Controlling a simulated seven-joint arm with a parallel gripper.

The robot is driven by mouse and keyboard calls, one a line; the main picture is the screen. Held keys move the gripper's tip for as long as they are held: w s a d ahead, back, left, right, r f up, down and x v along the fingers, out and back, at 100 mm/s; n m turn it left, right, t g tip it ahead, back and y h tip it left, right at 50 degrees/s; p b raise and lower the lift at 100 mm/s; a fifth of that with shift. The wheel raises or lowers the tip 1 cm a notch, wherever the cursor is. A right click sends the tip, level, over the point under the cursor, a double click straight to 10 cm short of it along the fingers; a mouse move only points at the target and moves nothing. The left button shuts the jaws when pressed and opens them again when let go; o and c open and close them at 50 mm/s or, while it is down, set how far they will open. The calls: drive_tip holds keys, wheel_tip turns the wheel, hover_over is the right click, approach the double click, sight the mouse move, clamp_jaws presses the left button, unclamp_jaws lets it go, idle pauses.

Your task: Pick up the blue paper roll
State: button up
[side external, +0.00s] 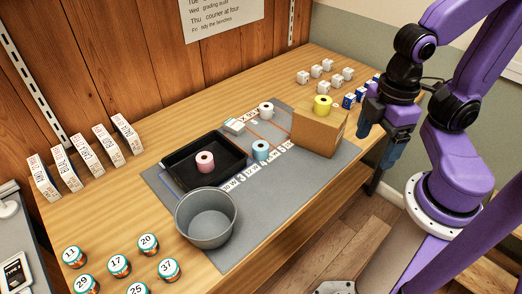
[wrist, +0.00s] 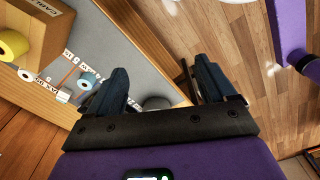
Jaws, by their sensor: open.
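The blue paper roll (side external: 261,150) stands on the grey mat (side external: 206,256), between the black tray and the cardboard box. It also shows in the wrist view (wrist: 84,84), small, just left of the left finger. My gripper (side external: 378,158) is off the right edge of the table, beyond the cardboard box and well away from the roll. In the wrist view its two dark fingers (wrist: 163,85) are spread apart with nothing between them.
A cardboard box (side external: 318,133) with a yellow roll (side external: 322,102) on top stands between my gripper and the blue roll. A black tray (side external: 238,180) holds a pink roll (side external: 205,160). A white roll (side external: 266,109) stands behind. A grey pot (side external: 207,216) is at the front.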

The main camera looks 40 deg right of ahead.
drive_tip(key=c, duration=0.4)
drive_tip(key=shift+c, duration=0.2)
drive_tip(key=n+t+h, duration=0.8)
drive_tip(key=n+t, duration=0.3)
drive_tip(key=n, duration=0.5)
approach(262, 154)
drive_tip(key=shift+n, duration=0.3)
drive_tip(key=x, duration=1.1)
drive_tip(key=shift+w+d+f, duration=0.1)
drive_tip(key=shift+d, duration=0.05)
